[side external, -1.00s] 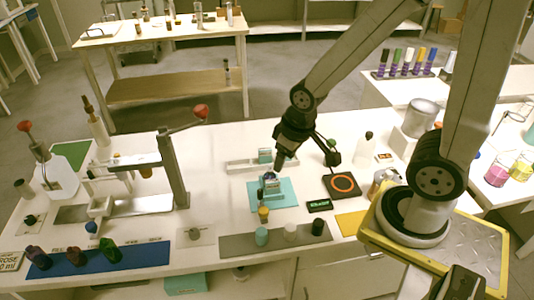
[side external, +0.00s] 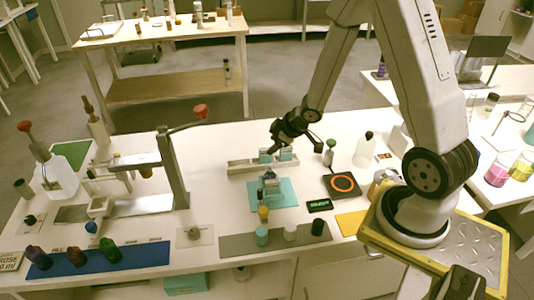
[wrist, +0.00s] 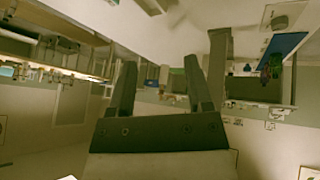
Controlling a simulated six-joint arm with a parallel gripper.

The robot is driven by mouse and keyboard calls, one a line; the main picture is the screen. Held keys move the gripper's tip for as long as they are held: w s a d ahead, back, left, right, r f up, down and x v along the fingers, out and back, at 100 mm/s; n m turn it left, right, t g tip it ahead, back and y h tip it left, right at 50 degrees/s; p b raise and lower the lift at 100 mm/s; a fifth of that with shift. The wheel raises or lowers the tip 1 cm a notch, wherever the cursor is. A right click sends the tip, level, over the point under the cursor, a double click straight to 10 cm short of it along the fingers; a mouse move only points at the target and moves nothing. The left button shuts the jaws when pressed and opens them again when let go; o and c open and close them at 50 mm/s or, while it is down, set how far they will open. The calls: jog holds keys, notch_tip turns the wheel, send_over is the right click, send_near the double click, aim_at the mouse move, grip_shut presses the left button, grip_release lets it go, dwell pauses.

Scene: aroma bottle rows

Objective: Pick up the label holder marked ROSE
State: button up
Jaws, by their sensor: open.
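Two small pale blue-green holders, one at the left (side external: 265,156) and one at the right (side external: 286,154), stand in a pale rail (side external: 240,166) at mid-table in the side view. Another small holder (side external: 271,186) stands on a teal mat (side external: 289,194) in front of the rail. No lettering on any of these is legible, so I cannot tell which is marked ROSE. A sign reading ROSE (side external: 9,262) lies at the left front edge. My gripper (side external: 272,150) is open and empty, tilted, just above the left holder in the rail. Its two fingers also show in the wrist view (wrist: 160,66).
A metal stand (side external: 174,170) with a red-knobbed lever rises left of the mat. A blue mat (side external: 140,256) holds several dark bottles. A grey strip (side external: 272,244) with small caps lies in front. A black pad with an orange ring (side external: 342,185) and a clear bottle (side external: 365,150) are right.

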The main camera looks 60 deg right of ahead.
aim_at(274, 181)
jog(key=shift+s+d+f+n+t+y, duration=0.1)
jog(key=shift+s+f+n+t+y, duration=0.2)
jog(key=shift+s+f+n+y, duration=0.85)
jog(key=shift+s+f+n+t+y, duration=0.25)
jog(key=shift+s+f+y, duration=0.4)
jog(key=shift+f+y, duration=1.15)
jog(key=shift+s+d+f+n+t+y, duration=0.1)
jog(key=shift+s+f+n+t+y, duration=0.25)
jog(key=shift+s+f+n+y, duration=0.75)
jog(key=shift+w+f+m, duration=0.2)
jog(key=shift+f+m, duration=0.3)
jog(key=shift+x, duration=3.95)
jog(key=shift+s+f, duration=0.1)
grip_shut()
